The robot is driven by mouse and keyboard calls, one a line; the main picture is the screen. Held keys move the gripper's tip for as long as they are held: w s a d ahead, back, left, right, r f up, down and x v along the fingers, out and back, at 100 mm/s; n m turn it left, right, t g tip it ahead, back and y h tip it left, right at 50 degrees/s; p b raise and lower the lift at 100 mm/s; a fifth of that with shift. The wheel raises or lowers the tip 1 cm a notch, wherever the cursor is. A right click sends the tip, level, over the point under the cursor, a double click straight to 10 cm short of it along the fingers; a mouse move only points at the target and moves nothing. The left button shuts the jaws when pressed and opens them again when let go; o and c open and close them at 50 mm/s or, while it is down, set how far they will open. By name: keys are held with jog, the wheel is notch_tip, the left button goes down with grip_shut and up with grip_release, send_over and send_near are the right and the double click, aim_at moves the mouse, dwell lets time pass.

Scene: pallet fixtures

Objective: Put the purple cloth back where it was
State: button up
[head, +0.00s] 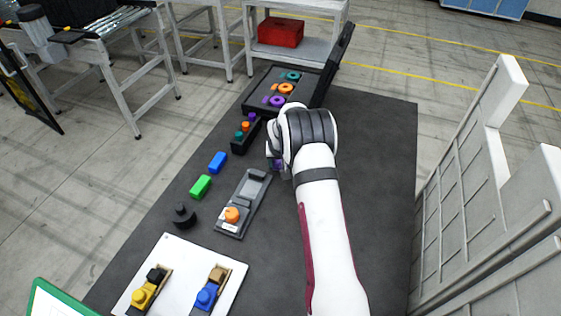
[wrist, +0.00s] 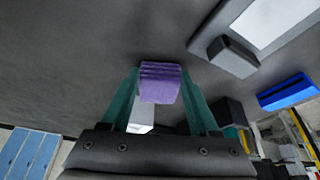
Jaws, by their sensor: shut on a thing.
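The purple cloth (wrist: 160,83) is a small folded piece, held between the teal fingers of my gripper (wrist: 160,92) in the wrist view. The dark table top shows beyond it, and I cannot tell how far the cloth is from it. In the head view my gripper (head: 274,158) is over the table, right of the grey fixture, mostly hidden by my wrist.
A blue block (head: 217,162), a green block (head: 201,186) and a black round piece (head: 183,216) stand left of the fixture. A black holder (head: 238,146) with coloured pieces and a dark tray (head: 262,84) with rings are farther back. A white plate (head: 180,260) bears two clamps. The table's right side is clear.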

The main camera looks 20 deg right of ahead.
jog(key=o, duration=1.3)
jog(key=v, duration=1.2)
jog(key=s+a+r+g+y, duration=0.1)
jog(key=s+a+r, duration=0.8)
jog(key=s, duration=0.3)
jog(key=s+a+g, duration=0.1)
jog(key=s+a, duration=0.2)
jog(key=s, duration=0.5)
jog(key=s+a+g+y, duration=0.1)
jog(key=s+a, duration=0.2)
jog(key=s, duration=0.6)
jog(key=s+a+r+m+g+y, duration=0.1)
jog(key=s+a, duration=0.3)
jog(key=s, duration=0.5)
